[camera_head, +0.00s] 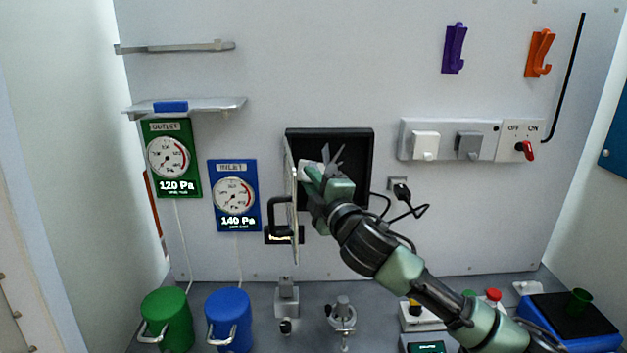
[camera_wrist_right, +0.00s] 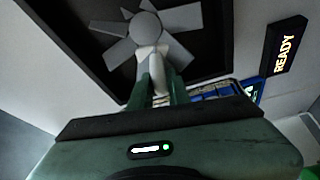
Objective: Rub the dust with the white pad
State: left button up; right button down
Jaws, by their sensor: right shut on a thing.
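My right gripper (camera_head: 314,174) is at the mouth of a black-framed recess (camera_head: 360,165) in the back wall. It is shut on the white pad (camera_head: 307,168), which shows between its green fingers in the right wrist view (camera_wrist_right: 151,56). A grey bladed fan (camera_wrist_right: 174,18) sits inside the recess. In the right wrist view the pad overlaps the lower edge of the fan's round hub; I cannot tell whether they touch. I cannot make out any dust. My left gripper is not in view.
A hinged door (camera_head: 294,235) with a black handle stands open just left of my gripper. A blue inlet gauge (camera_head: 235,195) and a green outlet gauge (camera_head: 172,158) hang farther left. Green (camera_head: 166,320) and blue (camera_head: 229,320) canisters stand below. A cable (camera_head: 405,205) hangs right of the recess.

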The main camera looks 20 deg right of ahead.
jog(key=shift+s, duration=0.1)
jog(key=shift+s+a+p, duration=0.2)
jog(key=shift+s+a, duration=0.05)
jog(key=shift+s, duration=0.7)
jog(key=shift+s+a+p, duration=0.15)
jog(key=shift+s+a, duration=0.15)
jog(key=shift+s, duration=0.6)
jog(key=shift+s+a+p, duration=0.2)
jog(key=shift+s+a, duration=0.05)
jog(key=shift+s, duration=0.7)
jog(key=s, duration=0.3)
jog(key=shift+a+p, duration=0.35)
jog(key=shift+a, duration=0.05)
